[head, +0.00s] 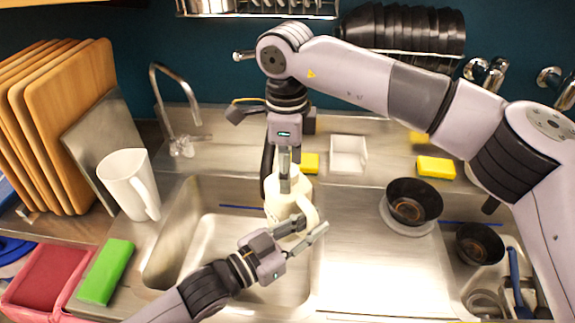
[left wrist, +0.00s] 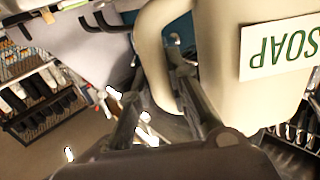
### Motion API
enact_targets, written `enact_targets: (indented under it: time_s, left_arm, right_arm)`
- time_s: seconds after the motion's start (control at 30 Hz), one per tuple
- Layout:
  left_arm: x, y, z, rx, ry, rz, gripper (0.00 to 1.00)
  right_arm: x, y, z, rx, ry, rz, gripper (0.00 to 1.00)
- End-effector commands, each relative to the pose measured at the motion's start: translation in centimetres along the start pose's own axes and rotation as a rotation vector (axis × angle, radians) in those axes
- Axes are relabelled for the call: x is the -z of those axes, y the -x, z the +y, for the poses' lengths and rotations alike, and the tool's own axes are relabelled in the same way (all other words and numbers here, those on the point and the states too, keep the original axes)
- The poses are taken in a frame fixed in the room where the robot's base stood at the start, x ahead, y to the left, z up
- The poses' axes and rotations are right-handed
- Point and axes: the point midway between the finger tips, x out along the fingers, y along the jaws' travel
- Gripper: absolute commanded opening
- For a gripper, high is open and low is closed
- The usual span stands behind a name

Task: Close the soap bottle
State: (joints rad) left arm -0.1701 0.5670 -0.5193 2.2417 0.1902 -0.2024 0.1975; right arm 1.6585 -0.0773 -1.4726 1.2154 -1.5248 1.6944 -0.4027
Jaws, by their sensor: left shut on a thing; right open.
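The soap bottle (head: 283,203) is a cream jug with a side handle, held upright over the sink. In the left wrist view its body (left wrist: 222,75) carries a white label reading SOAP. My left gripper (head: 304,232) is low at the bottle's right side, shut on its handle (left wrist: 152,62). My right gripper (head: 284,168) points down from above at the bottle's top. It is open, with its fingers at the neck. The fingers hide the bottle's mouth, so I cannot tell whether a cap is there.
A white pitcher (head: 126,184) and a green sponge (head: 106,272) are left of the sink (head: 180,235). Black bowls (head: 413,203) (head: 480,245) stand to the right. A white dish (head: 348,152) and yellow sponges (head: 436,167) lie behind. The faucet (head: 160,100) rises at back left.

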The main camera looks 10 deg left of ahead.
Motion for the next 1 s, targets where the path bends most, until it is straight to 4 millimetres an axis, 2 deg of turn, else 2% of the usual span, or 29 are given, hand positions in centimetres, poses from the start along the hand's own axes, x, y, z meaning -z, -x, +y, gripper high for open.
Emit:
enact_targets:
  time_s: [0.27,0.37,0.7,0.83,1.0]
  left_arm:
    - [0.3,0.0,0.0,0.0,-0.004,0.007,0.0]
    - [0.3,0.0,0.0,0.0,-0.004,0.007,0.0]
    - [0.3,0.0,0.0,0.0,-0.004,0.007,0.0]
    - [0.3,0.0,0.0,0.0,-0.004,0.007,0.0]
    - [0.3,0.0,0.0,0.0,-0.004,0.007,0.0]
  right_arm:
    - [0.0,0.6,0.0,0.001,0.0,0.0,0.57]
    - [0.0,1.9,-0.1,0.003,0.0,0.0,0.57]
    - [-0.1,8.9,-0.1,0.002,0.0,-0.001,0.57]
    - [0.0,10.8,-0.1,0.001,-0.001,0.0,0.57]
    - [0.0,11.9,-0.1,-0.001,0.001,0.001,0.57]
